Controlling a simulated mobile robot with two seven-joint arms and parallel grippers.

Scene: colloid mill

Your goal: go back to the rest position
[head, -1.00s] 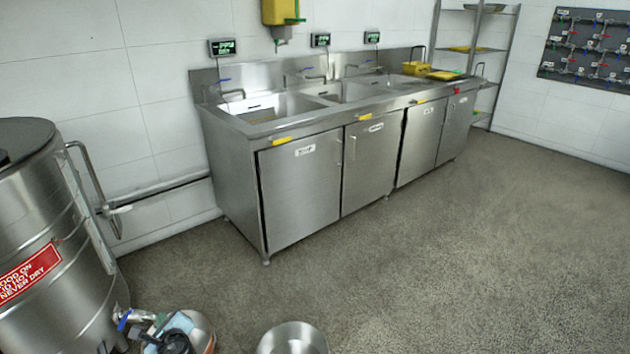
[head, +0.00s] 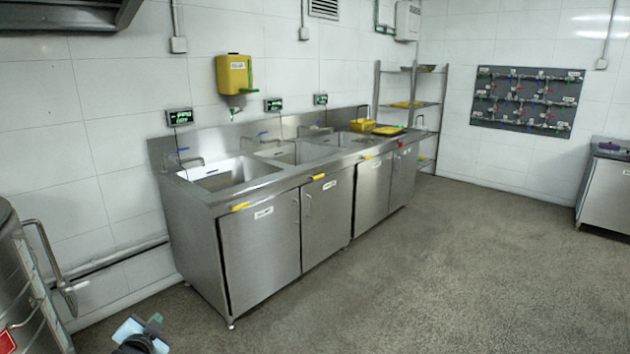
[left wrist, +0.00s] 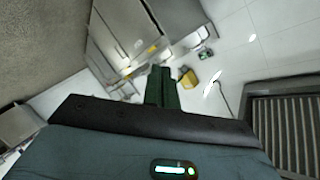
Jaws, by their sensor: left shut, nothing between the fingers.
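My left gripper (head: 154,323) shows only in part at the bottom edge of the head view, low and left in front of the sinks. In the left wrist view its dark green fingers (left wrist: 162,88) are together with nothing between them. It is apart from the sink unit and the tank. My right gripper is in neither view.
A steel sink unit (head: 260,250) stands along the wall, with a yellow dispenser (head: 234,75) above. A steel tank (head: 25,300) is at the left edge. A shelf rack (head: 410,105) and a steel cabinet (head: 608,190) stand further back. The floor (head: 440,280) at centre right is clear.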

